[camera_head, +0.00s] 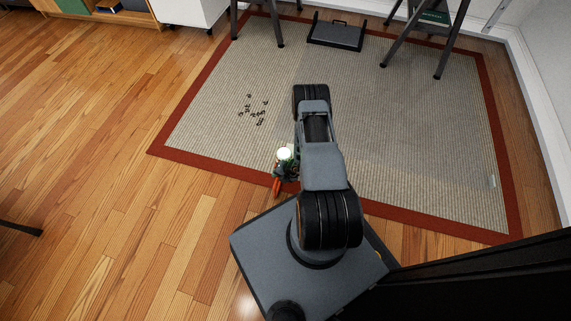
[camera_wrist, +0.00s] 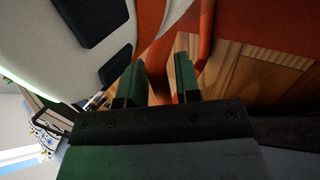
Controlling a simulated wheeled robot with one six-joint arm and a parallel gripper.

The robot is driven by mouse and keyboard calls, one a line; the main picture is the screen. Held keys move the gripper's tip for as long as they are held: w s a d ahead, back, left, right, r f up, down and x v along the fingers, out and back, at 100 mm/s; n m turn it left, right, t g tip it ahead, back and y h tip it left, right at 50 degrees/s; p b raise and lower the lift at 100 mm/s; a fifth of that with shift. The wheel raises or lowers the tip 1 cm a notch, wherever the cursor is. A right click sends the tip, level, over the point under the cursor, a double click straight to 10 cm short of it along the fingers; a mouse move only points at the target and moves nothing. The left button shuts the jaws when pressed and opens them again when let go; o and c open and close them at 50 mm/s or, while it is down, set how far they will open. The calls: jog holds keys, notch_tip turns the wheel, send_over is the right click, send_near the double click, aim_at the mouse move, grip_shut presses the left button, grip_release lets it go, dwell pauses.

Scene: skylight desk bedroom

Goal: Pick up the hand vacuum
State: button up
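The hand vacuum shows in the head view as a small white and orange thing (camera_head: 277,187) at the near edge of the rug, partly hidden by my arm. In the wrist view a large cream and dark shape with orange parts (camera_wrist: 202,48) fills the top and left, very close; I take it to be the vacuum. My gripper (camera_wrist: 162,72) has green fingers that stand apart, with orange and wood floor visible between and beyond them. I cannot tell whether either finger touches the vacuum. In the head view the gripper is mostly hidden by my arm.
A grey rug with a red border (camera_head: 400,213) covers the floor ahead. Dark crumbs (camera_head: 253,113) lie on it. A dark tray-like object (camera_head: 336,35) and dark furniture legs (camera_head: 453,40) stand at the back. Wood floor (camera_head: 100,170) is open on the left.

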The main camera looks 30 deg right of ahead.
grip_shut()
jog(key=shift+w+r, duration=0.1)
dwell(0.4)
